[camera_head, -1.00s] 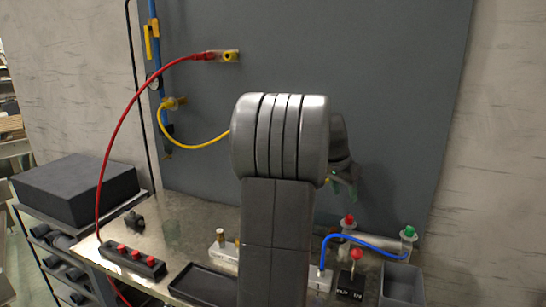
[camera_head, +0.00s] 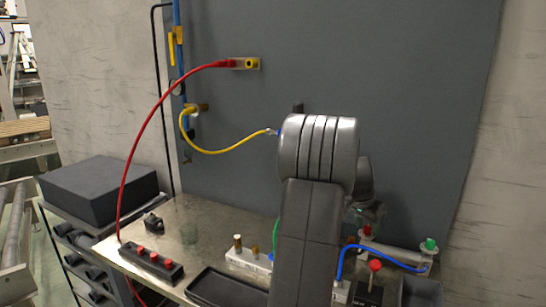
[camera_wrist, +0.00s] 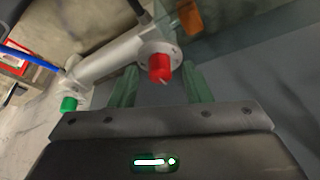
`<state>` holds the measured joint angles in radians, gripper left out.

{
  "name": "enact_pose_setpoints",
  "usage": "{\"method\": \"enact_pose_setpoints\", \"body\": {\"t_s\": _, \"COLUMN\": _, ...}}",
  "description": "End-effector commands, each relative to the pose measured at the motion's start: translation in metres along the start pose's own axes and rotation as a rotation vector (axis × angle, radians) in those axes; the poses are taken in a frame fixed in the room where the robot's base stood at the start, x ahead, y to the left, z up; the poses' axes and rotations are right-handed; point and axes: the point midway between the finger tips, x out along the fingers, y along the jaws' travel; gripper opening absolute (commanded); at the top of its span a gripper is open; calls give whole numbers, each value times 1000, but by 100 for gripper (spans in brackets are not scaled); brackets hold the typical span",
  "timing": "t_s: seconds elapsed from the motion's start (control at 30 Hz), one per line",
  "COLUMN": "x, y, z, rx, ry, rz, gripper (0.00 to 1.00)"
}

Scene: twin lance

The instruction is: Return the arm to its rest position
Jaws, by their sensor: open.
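My arm (camera_head: 308,235) rises in the middle of the head view, bent at a large grey joint (camera_head: 318,150). My gripper (camera_head: 372,208) is mostly hidden behind it, to the right of the joint. In the wrist view my gripper (camera_wrist: 160,72) shows two green fingers spread apart, with nothing held between them. Beyond the fingers is a metal cylinder (camera_wrist: 112,58) with a red cap (camera_wrist: 159,68) and a green cap (camera_wrist: 69,104). The red cap lies in the line of the gap; its distance from the fingertips cannot be told.
The metal bench (camera_head: 205,222) bears a black block with red knobs (camera_head: 153,262), a dark tray (camera_head: 225,290) and a blue hose (camera_head: 375,250). A red hose (camera_head: 137,140) and a yellow hose (camera_head: 225,150) hang by the grey panel (camera_head: 420,80). A black box (camera_head: 100,190) stands left.

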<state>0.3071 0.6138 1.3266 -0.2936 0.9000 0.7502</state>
Motion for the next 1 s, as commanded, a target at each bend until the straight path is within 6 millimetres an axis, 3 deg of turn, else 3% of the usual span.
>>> {"method": "enact_pose_setpoints", "body": {"t_s": 0.27, "x": -15, "y": -1, "z": 0, "rx": 11, "ry": 2, "rz": 3, "gripper": 44}}
{"method": "enact_pose_setpoints", "body": {"t_s": 0.9, "x": -141, "y": -2, "z": -1, "rx": 11, "ry": 4, "rz": 1, "gripper": 44}}
{"method": "enact_pose_setpoints", "body": {"t_s": 1.0, "x": -115, "y": 0, "z": 1, "rx": 10, "ry": -6, "rz": 9, "gripper": 44}}
